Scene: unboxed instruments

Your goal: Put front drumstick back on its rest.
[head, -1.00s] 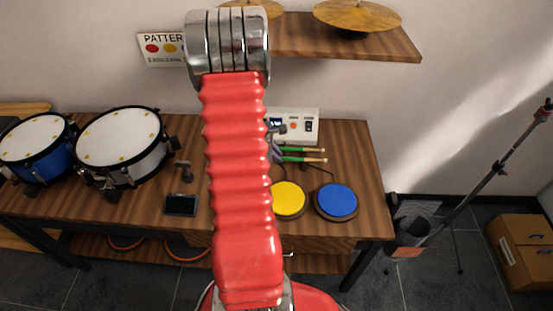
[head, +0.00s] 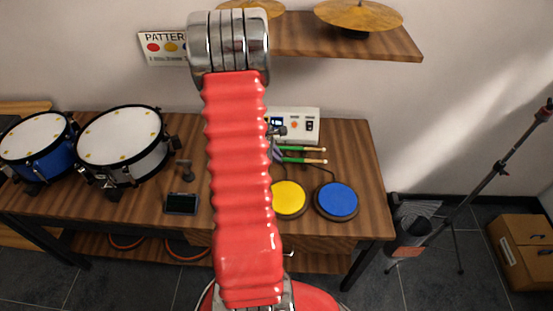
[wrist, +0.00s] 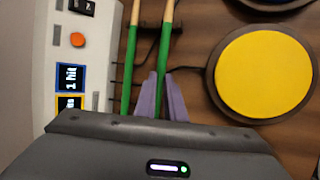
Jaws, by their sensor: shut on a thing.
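Two drumsticks with green grips and pale wooden ends lie side by side near the control box. The front drumstick (wrist: 166,45) is the one nearer the yellow pad; it also shows in the head view (head: 305,161). The back drumstick (wrist: 130,55) is beside it, closer to the box. My gripper (wrist: 162,82) has its purple fingers shut on the front drumstick's green grip. In the head view my gripper (head: 276,150) is mostly hidden behind my red arm. A dark support (wrist: 149,38) shows by the sticks; whether the front drumstick touches it I cannot tell.
The white control box (wrist: 85,18) stands left of the sticks in the wrist view. The yellow pad (wrist: 265,75) is to their right, and the blue pad (head: 337,200) is beyond it. Drums (head: 122,147) stand at left; a cymbal shelf (head: 390,45) overhangs the back.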

